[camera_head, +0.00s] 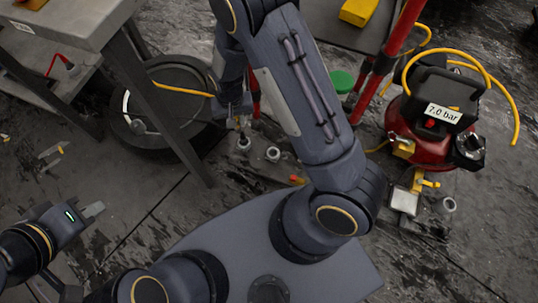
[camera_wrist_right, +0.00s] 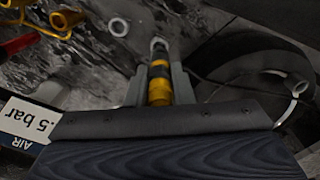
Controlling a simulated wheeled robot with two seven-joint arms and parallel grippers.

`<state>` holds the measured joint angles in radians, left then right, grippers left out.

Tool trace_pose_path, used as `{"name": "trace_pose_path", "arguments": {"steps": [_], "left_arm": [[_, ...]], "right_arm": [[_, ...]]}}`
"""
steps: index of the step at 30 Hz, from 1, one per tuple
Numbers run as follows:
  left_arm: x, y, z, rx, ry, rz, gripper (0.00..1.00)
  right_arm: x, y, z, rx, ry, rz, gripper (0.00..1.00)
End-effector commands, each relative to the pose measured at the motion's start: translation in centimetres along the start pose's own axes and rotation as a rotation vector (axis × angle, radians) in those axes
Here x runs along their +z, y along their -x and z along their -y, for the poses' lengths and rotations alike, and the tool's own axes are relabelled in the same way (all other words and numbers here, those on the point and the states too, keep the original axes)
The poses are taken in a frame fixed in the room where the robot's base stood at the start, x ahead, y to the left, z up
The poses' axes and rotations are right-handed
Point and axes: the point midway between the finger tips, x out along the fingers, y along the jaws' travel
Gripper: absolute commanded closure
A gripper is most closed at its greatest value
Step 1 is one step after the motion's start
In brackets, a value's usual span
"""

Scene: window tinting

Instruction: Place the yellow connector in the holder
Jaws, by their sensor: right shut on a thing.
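The yellow connector (camera_wrist_right: 158,92), with dark bands and a pale metal tip, is between the fingers of my right gripper (camera_wrist_right: 158,88) in the right wrist view. The gripper is shut on it. In the head view my right gripper (camera_head: 236,112) points down beside the black wheel, partly hidden by my arm. A small grey cup-like piece (camera_head: 243,143) is just below it, and a similar one (camera_head: 272,154) is to its right. I cannot tell which is the holder, or whether the connector touches one. My left gripper (camera_head: 93,210) is away at the lower left, its jaw opening unclear.
A black wheel or reel (camera_head: 128,125) with a yellow hose (camera_head: 182,90) is left of my right gripper. A grey table (camera_head: 75,22) is at upper left. A red compressor (camera_head: 425,145) marked 7.0 bar stands right. A green disc (camera_head: 342,81) is near red posts.

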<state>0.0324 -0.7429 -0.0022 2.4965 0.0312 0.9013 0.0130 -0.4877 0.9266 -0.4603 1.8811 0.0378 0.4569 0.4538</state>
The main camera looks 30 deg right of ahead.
Motion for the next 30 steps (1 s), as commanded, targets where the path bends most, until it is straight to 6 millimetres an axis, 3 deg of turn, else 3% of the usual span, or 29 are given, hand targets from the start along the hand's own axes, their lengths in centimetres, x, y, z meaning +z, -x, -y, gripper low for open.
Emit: {"name": "trace_pose_path", "arguments": {"steps": [3, 8, 12, 24, 27, 30], "left_arm": [[-0.2, 0.3, -0.2, 0.000, 0.000, 0.000, 1.00], [-0.3, 0.6, -0.3, 0.000, 0.000, 0.000, 1.00], [-0.4, 0.8, -0.4, 0.000, 0.000, 0.000, 1.00], [-0.6, 1.1, -0.5, 0.000, 0.000, 0.000, 1.00], [-0.5, 0.9, -0.4, 0.000, 0.000, 0.000, 1.00], [-0.3, 0.6, -0.3, 0.000, 0.000, 0.000, 1.00]], "right_arm": [[2.1, -3.7, -0.4, 0.009, -0.118, 0.005, 1.00], [4.8, -7.5, -1.6, 0.007, -0.265, 0.008, 1.00], [7.8, -10.6, -3.8, 0.005, -0.402, 0.013, 1.00], [12.7, -13.7, -7.8, -0.001, -0.556, 0.006, 1.00], [12.4, -14.1, -8.2, -0.003, -0.564, 0.000, 1.00], [10.8, -15.0, -8.7, -0.003, -0.565, -0.005, 1.00]]}}
